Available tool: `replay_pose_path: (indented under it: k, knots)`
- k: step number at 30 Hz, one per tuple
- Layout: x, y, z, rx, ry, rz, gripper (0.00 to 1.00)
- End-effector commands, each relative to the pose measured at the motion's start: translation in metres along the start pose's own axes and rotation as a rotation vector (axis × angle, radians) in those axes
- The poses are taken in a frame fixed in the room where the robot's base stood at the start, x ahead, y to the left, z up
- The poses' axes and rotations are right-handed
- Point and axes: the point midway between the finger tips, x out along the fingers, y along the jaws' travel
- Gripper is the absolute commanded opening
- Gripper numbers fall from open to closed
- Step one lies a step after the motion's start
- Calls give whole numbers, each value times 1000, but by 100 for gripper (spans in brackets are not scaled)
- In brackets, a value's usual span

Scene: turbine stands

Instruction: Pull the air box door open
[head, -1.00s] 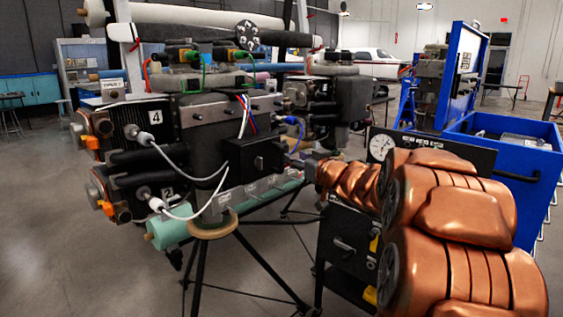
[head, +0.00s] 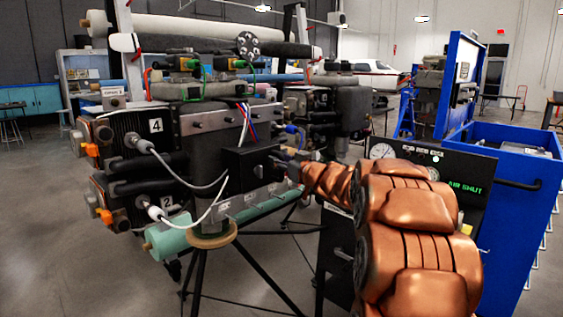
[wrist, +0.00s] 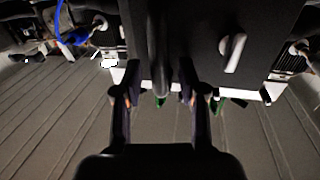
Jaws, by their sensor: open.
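In the head view a black box (head: 252,161), seemingly the air box, sits on the front of the engine, with a small dark lever on its face. My gripper (head: 284,160) is at the box's right side, small and partly lost against dark parts. In the wrist view the box's dark face (wrist: 262,70) fills the upper middle, with a pale lever (wrist: 233,52) on the right. My gripper (wrist: 158,88) is open there, its fingers on either side of a dark rounded bar (wrist: 159,45), perhaps a handle. Contact cannot be told.
A panel with a round gauge (head: 381,152) reads "AIR SHUT" in green at right, partly behind my arm. White cables (head: 190,178) loop left of the box. A teal cylinder (head: 180,236) and black stand legs are below. A blue cabinet (head: 515,210) stands at right.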

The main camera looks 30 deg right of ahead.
Motion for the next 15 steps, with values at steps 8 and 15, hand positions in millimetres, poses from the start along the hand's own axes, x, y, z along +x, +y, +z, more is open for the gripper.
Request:
replay_pose_path:
  k: [8,15]
  knots:
    - [0,0,0,0,1,0,39]
    - [0,0,0,0,1,0,14]
